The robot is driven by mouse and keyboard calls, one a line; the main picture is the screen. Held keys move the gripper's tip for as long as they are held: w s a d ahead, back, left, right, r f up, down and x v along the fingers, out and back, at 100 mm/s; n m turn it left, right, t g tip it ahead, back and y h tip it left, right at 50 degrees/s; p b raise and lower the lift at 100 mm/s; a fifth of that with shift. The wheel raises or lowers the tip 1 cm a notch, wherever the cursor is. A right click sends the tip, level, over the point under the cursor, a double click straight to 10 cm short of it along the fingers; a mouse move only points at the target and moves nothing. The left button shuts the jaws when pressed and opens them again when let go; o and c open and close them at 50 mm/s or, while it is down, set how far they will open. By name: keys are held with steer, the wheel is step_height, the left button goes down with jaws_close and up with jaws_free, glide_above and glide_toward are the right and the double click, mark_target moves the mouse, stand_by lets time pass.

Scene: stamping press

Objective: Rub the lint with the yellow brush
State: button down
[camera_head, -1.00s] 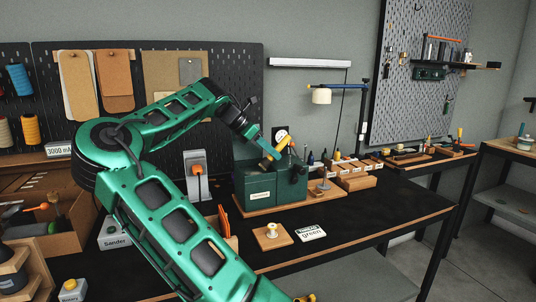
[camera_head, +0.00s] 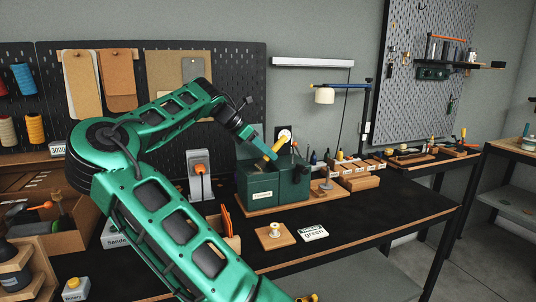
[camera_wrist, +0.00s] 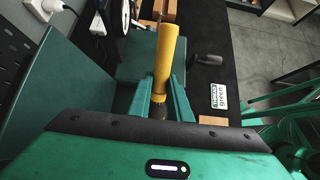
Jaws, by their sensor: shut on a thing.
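My gripper (camera_wrist: 162,98) is shut on the yellow brush (camera_wrist: 166,58). In the wrist view the brush's smooth yellow handle extends away between the fingers, with a dark part at the near end. In the head view my gripper (camera_head: 263,159) is above the left part of the green stamping press (camera_head: 262,195), and the brush (camera_head: 276,148) slants up to the right from the fingers. I cannot make out the lint or tell whether the brush touches the press.
A wooden block with a pale knob (camera_head: 274,233) and a card reading "green" (camera_head: 313,233) lie in front of the press. A grey unit with an orange knob (camera_head: 199,177) stands left of it. The black bench (camera_head: 390,205) is clear at the right.

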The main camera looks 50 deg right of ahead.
steer(key=shift+f, duration=0.4)
stand_by(0.8)
steer(key=shift+w+a, duration=0.35)
steer(key=shift+a, duration=0.2)
steer(key=shift+w+a, duration=0.3)
steer(key=shift+a, duration=0.25)
steer(key=shift+w+a, duration=0.1)
steer(key=shift+w+a, duration=0.6)
steer(key=shift+a, duration=0.35)
steer(key=shift+w+d, duration=0.35)
steer(key=shift+w, duration=0.2)
